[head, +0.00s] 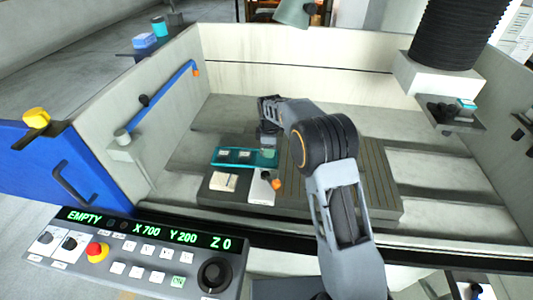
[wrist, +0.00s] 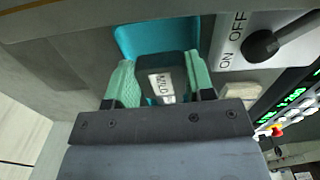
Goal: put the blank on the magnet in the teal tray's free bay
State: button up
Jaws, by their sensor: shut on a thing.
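My gripper (wrist: 160,66) has green finger pads and is shut on a dark blank (wrist: 163,86) with a white lettered label. The blank is between the pads, and part of the teal tray (wrist: 140,38) shows around it in the wrist view. In the head view the gripper (head: 269,150) is at the right end of the teal tray (head: 234,164); two labelled pieces lie in its left and middle bays. I cannot tell whether the held blank touches the bay floor. The magnet (head: 261,190), a pale block with an orange-knobbed lever, stands in front of the tray.
The magnet's ON/OFF face and dark lever (wrist: 262,45) are close right of the gripper. A pale piece (head: 224,182) lies on a dark plate left of the magnet. Tank walls and the control panel (head: 140,252) surround the area. The slatted plate (head: 350,190) at right is clear.

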jog(key=shift+w+f, duration=0.25)
jog(key=shift+f, duration=0.25)
jog(key=shift+f+p, duration=0.45)
jog(key=shift+f, duration=0.85)
jog(key=shift+f, duration=0.2)
jog(key=o, duration=0.9)
jog(key=shift+c, duration=0.2)
jog(key=shift+r, duration=0.1)
